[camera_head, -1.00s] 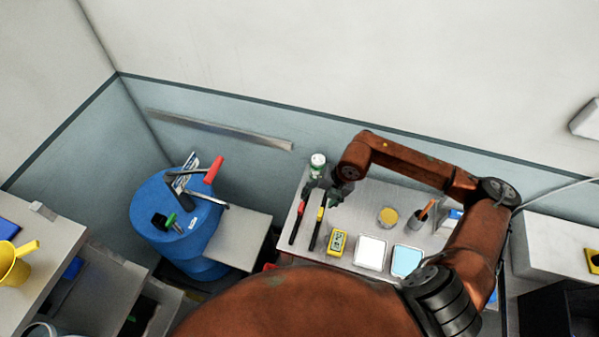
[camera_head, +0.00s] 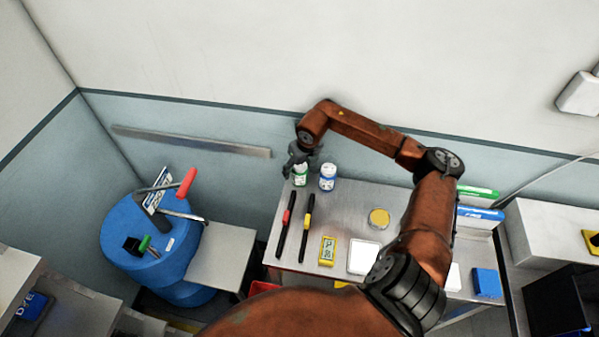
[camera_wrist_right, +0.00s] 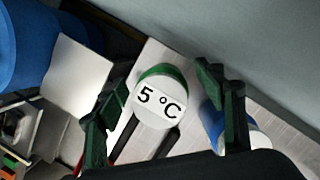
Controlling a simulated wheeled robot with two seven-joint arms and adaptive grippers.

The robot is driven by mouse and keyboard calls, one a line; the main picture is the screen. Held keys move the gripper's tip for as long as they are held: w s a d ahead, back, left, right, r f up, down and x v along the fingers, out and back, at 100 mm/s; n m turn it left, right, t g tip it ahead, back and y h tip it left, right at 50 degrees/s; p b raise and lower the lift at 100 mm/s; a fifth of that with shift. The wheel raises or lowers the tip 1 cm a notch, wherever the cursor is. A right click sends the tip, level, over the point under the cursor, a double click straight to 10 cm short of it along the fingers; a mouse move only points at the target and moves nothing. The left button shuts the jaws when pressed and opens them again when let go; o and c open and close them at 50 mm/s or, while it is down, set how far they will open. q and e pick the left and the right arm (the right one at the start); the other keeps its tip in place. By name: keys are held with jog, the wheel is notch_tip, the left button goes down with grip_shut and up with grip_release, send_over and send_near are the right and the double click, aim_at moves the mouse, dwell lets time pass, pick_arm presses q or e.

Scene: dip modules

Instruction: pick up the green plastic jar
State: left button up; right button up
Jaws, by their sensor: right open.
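The green plastic jar (camera_head: 300,177) stands at the back left of the metal table, partly hidden under my right gripper (camera_head: 301,158) in the head view. In the right wrist view, the jar (camera_wrist_right: 160,95) shows its white lid marked "5 °C" and a green rim. It lies between the two open fingers of my right gripper (camera_wrist_right: 168,105), apart from both as far as I can tell. A second jar, white and blue (camera_head: 327,177), stands just right of it, and it also shows in the right wrist view (camera_wrist_right: 257,137) beyond the right finger. My left gripper is not in view.
Red-and-black (camera_head: 286,224) and yellow-and-black (camera_head: 307,226) tools lie in front of the jars. A yellow meter (camera_head: 327,251), a white tray (camera_head: 363,258) and a round yellow-topped container (camera_head: 379,218) are on the table. A blue barrel (camera_head: 150,245) stands left. The wall is close behind.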

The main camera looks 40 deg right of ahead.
jog(key=shift+x, duration=1.2)
jog(key=shift+c, duration=0.7)
jog(key=c, duration=1.3)
